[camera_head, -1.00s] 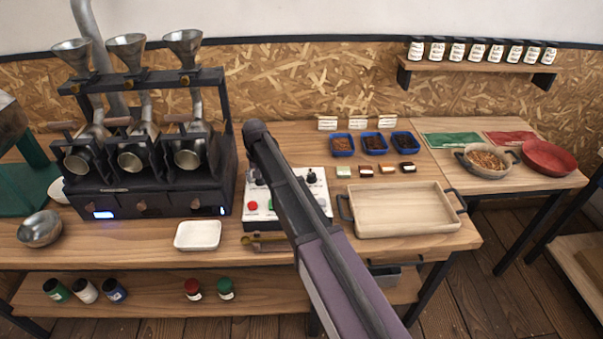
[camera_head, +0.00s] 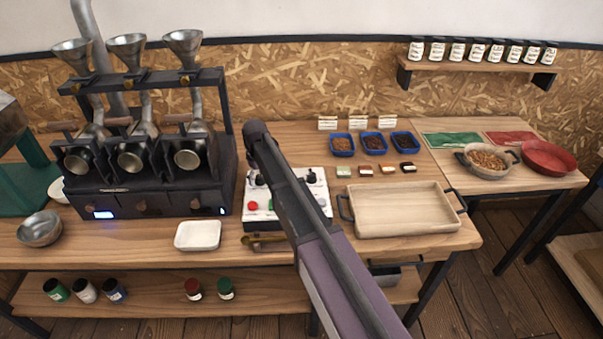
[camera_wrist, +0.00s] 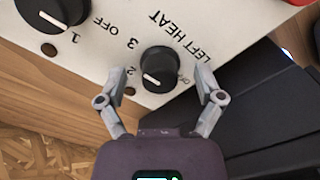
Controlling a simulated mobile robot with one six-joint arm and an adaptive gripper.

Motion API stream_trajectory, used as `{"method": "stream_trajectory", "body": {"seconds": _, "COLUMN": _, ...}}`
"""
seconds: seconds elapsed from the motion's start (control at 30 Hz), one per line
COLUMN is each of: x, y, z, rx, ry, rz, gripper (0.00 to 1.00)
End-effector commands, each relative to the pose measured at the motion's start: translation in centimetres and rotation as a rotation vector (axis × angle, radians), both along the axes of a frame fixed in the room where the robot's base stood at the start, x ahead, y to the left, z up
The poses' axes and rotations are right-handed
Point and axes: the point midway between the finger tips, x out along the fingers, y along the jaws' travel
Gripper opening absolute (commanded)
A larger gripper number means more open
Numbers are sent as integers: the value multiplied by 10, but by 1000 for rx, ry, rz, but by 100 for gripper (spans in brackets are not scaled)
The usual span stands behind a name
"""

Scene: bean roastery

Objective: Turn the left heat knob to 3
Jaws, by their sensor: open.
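The left heat knob (camera_wrist: 160,68) is black and round, on a white panel (camera_wrist: 100,50) printed LEFT HEAT in the wrist view. Its white line lies on the lower-left part of its face, below the 2 mark; 3 is printed at its upper left and OFF at its right. My gripper (camera_wrist: 158,73) is open, one finger on each side of the knob, with gaps visible; contact does not show. In the head view the white control box (camera_head: 320,192) stands on the bench; my arm crosses it and hides my gripper.
A second black knob (camera_wrist: 55,8) sits at the upper left in the wrist view. A red button (camera_head: 252,206) is on the box's front left. The black roaster (camera_head: 150,190) stands left of the box, a wooden tray (camera_head: 400,233) right, a white dish (camera_head: 198,248) front left.

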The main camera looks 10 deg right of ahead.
Motion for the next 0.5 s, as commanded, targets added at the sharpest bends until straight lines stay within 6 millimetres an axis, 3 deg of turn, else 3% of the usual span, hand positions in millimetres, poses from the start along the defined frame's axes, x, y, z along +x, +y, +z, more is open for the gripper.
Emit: {"method": "stream_trajectory", "body": {"seconds": 0.5, "x": 0, "y": 0, "z": 0, "rx": 0, "ry": 0, "rz": 348, "gripper": 86}}
